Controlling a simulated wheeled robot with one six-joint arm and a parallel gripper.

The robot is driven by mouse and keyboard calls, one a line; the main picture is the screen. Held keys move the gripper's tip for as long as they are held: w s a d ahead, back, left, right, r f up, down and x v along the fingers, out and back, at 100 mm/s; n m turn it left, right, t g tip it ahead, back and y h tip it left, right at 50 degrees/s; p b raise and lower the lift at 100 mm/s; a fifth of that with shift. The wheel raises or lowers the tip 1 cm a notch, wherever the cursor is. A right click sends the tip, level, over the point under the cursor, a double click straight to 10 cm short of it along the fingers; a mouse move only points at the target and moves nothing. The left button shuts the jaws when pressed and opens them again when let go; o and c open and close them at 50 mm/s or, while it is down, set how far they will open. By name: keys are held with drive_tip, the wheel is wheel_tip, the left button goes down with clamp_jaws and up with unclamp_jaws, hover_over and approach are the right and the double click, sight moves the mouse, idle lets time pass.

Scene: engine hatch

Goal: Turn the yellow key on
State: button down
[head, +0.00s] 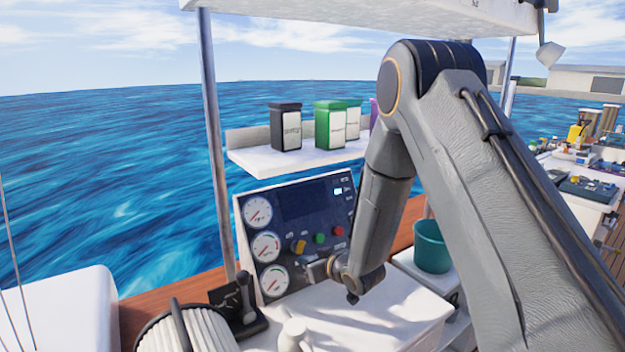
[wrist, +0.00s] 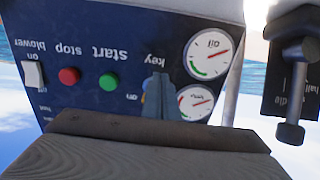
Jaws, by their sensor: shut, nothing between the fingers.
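The yellow key (head: 299,246) is on the dark engine panel (head: 300,205), left of the green and red buttons in the head view. In the wrist view, which shows the panel upside down, only a sliver of the key (wrist: 144,86) shows beside my fingers, near the "key" and "on" labels. My gripper (head: 308,268) is shut and empty, just below the key in the head view. Its fingertips (wrist: 158,80) point at the panel and hide most of the key in the wrist view. I cannot tell whether they touch it.
Gauges (head: 266,246) line the panel's left side. The green button (wrist: 110,81), red button (wrist: 69,76) and blower switch (wrist: 33,73) are near the key. A throttle lever (head: 247,300) stands left of the panel. A teal bucket (head: 432,246) stands to the right.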

drive_tip(key=shift+s+a+r, duration=0.1)
drive_tip(key=shift+a, duration=0.15)
idle(0.5)
drive_tip(key=p+v, duration=0.2)
drive_tip(key=v, duration=0.4)
drive_tip(key=shift+s+f+p, duration=0.25)
drive_tip(key=shift+f+p, duration=0.05)
drive_tip(key=shift+p, duration=0.05)
drive_tip(key=shift+d, duration=0.1)
